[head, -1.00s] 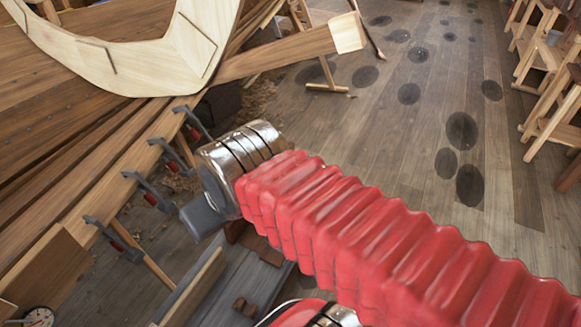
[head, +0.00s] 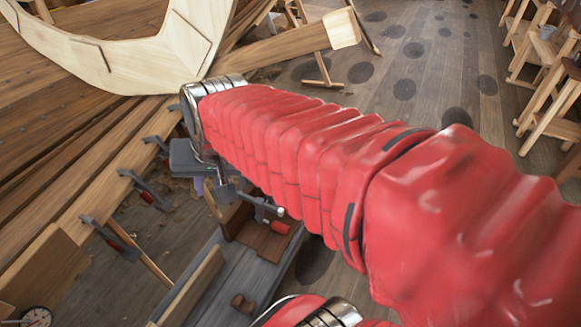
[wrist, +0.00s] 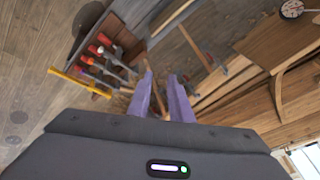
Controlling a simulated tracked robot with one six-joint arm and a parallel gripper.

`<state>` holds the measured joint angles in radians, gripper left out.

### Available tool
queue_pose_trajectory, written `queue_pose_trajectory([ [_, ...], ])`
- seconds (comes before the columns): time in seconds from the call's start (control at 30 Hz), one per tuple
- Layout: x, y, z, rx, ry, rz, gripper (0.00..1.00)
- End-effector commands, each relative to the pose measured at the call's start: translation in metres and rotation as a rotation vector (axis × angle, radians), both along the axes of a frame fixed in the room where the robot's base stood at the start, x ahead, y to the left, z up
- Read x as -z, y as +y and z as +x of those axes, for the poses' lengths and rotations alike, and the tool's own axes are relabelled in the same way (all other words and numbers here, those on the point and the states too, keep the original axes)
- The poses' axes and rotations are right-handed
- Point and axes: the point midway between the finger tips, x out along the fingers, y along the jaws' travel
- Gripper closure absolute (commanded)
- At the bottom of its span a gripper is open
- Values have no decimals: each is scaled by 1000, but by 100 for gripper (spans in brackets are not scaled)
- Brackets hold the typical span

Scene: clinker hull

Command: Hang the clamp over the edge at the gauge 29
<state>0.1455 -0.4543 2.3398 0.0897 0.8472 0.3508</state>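My gripper (wrist: 161,84) is open, with its two purple fingers apart and nothing held between them. In the head view my arm hides most of it; its grey body (head: 188,158) shows beside the hull edge. A clamp with a red handle (head: 279,228) lies at a wooden box below my arm. The wrist view shows several red-handled clamps (wrist: 104,52) in that box, left of the fingers and apart from them. The hull's plank edge (head: 82,205) carries several hanging clamps (head: 140,187). A round gauge (head: 37,316) sits at the lower left; its reading is too small to tell.
A pale curved wooden frame (head: 120,72) stands on the hull. A grey bench (head: 215,290) with small wooden blocks (head: 243,302) is below my arm. Wooden trestles (head: 548,100) stand at the right.

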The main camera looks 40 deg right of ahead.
Motion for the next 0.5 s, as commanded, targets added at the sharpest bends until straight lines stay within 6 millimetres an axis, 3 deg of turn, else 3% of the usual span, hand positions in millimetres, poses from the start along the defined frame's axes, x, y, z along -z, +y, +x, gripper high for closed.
queue_pose_trajectory([
  [0.5,47,-86,86,627,82,276,81],
])
